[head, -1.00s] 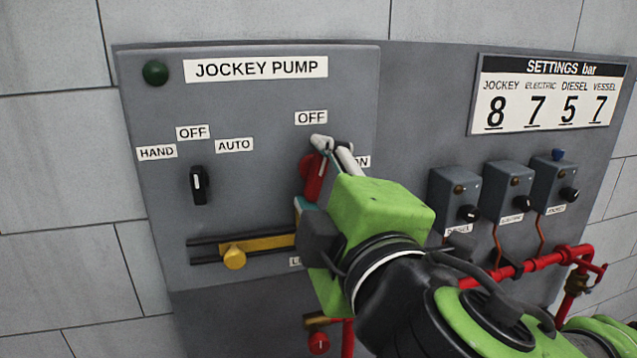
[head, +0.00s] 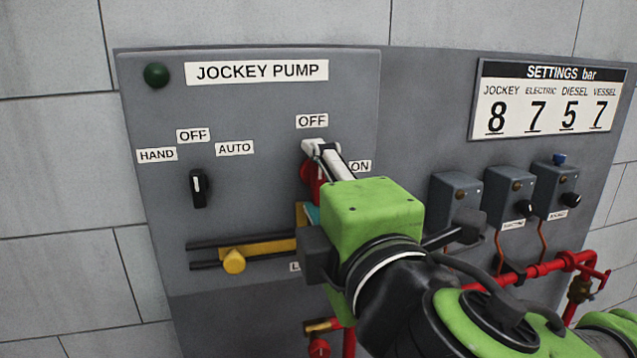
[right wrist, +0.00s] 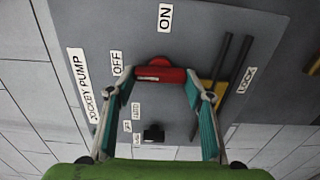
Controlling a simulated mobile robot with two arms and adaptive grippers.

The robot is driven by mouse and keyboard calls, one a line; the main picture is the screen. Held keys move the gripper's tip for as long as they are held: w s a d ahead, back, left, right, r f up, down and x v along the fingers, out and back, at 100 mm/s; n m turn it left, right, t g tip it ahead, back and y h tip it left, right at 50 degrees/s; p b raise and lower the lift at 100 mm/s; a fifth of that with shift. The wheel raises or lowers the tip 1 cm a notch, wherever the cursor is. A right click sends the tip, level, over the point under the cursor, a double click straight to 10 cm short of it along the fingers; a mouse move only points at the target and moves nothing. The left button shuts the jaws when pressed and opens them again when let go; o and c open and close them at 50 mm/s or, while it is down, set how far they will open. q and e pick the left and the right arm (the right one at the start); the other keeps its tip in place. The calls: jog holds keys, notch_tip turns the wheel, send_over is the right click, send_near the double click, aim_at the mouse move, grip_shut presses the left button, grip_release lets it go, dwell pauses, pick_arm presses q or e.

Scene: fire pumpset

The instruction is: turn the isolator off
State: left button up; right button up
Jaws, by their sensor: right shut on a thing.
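The isolator's red handle (head: 309,172) is on the jockey pump panel, below the OFF label (head: 312,121) and left of the ON label (head: 360,166). My right gripper (head: 316,150) is at the handle and hides much of it. In the right wrist view the red handle (right wrist: 160,75) lies across between the two fingertips, which are shut on its ends. One end points toward the OFF label (right wrist: 117,62) there; the ON label (right wrist: 165,17) is off to its side. My left gripper is not in view.
A yellow sliding bar (head: 265,244) on dark rails is below the handle. A black HAND-OFF-AUTO selector (head: 198,187) is to the left. Grey pressure switch boxes (head: 506,190) and red pipes (head: 540,268) are to the right, near my right arm.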

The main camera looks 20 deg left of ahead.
jog(key=o, duration=1.1)
jog(key=shift+w+r, duration=0.15)
jog(key=shift+o, duration=0.2)
jog(key=shift+w, duration=0.1)
jog(key=v, duration=0.7)
jog(key=shift+d, duration=0.1)
